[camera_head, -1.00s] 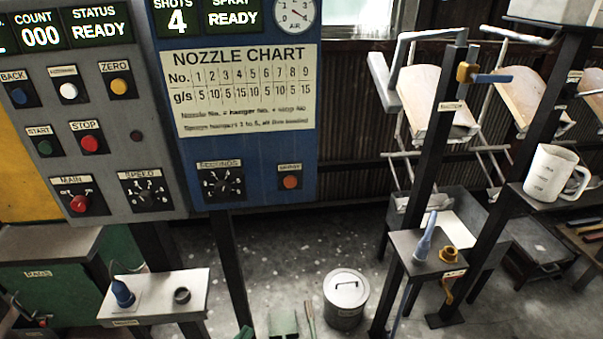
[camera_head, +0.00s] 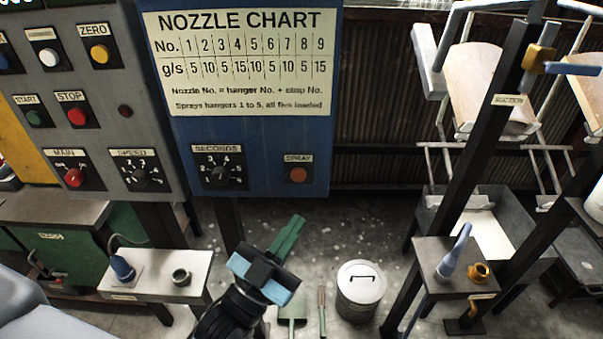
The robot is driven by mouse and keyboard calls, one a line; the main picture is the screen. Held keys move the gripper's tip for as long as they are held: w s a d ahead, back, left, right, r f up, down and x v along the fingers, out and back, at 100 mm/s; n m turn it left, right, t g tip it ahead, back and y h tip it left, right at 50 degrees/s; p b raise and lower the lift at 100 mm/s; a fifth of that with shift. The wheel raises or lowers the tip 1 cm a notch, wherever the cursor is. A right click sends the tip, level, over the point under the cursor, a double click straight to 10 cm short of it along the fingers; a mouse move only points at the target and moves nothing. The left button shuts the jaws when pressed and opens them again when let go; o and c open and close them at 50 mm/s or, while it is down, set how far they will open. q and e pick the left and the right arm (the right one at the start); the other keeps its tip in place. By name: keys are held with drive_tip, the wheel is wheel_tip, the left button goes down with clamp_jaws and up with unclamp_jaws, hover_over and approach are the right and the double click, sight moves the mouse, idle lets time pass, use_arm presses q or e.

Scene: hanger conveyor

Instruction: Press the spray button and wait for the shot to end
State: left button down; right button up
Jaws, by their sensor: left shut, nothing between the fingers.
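The panel's shots and spray displays are out of view. My left gripper (camera_head: 290,233) is shut and empty, with green fingers pointing up. In the picture it is below the spray button and apart from it. My right gripper is not in view.
The grey panel (camera_head: 100,160) with start, stop and main controls stands at left. A small shelf (camera_head: 150,283) holds a blue nozzle and a dark ring. A lidded can (camera_head: 361,290) stands on the floor. At right are a suction post (camera_head: 480,140) and a small stand (camera_head: 440,258).

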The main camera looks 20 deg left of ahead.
sight(303, 173)
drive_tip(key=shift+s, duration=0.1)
